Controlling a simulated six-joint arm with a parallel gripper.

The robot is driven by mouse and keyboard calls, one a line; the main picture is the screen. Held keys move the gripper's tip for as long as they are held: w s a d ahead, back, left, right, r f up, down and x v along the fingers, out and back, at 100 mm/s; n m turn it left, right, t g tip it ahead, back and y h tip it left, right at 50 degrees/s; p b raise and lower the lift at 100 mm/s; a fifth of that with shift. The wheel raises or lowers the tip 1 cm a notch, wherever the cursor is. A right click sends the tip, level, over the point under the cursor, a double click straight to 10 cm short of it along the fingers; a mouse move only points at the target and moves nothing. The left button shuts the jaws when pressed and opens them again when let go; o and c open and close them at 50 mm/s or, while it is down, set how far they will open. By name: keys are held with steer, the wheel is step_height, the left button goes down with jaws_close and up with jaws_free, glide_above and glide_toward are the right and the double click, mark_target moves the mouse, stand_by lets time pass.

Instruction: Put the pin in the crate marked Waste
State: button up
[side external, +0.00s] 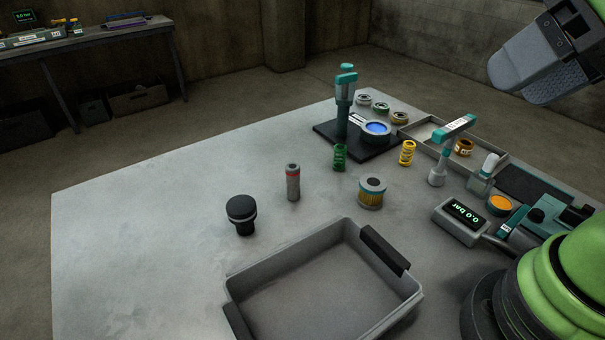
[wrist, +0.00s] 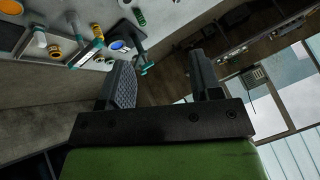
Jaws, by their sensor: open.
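A grey upright cylinder with a red band near its top (side external: 293,182), which looks like the pin, stands alone on the pale table, left of the green spring. A grey open crate with black handles (side external: 390,322) sits at the table's front and looks empty. No Waste marking on it is readable from here. My gripper (side external: 518,84) is raised at the upper right, well away from both, with its jaws apart and nothing between them. In the wrist view my gripper (wrist: 160,62) also shows open, and I cannot make out the pin or the crate there.
A green spring (side external: 339,157), a yellow spring (side external: 407,153), a filter (side external: 371,193) and a black-based press stand (side external: 345,100) lie behind. The table's left side is clear.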

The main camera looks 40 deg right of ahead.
steer(key=w+d+f+n+g+h, duration=0.2)
steer(key=w+d+f+n+h, duration=0.15)
steer(key=w+n, duration=0.4)
steer(key=n+t+h, duration=0.1)
steer(key=n+t, duration=0.2)
steer(key=n, duration=2.5)
glide_toward(296, 169)
steer(key=d+x, duration=0.1)
steer(key=x, duration=0.2)
steer(key=shift+n, duration=0.55)
steer(key=w+f, duration=0.2)
steer(key=f, duration=0.1)
steer(key=shift+w+a, duration=0.1)
steer(key=shift+w, duration=0.25)
steer(key=shift+x, duration=3.05)
steer(key=shift+w+a, duration=0.1)
steer(key=shift+a, duration=0.05)
steer(key=shift+r, duration=0.1)
jaws_close()
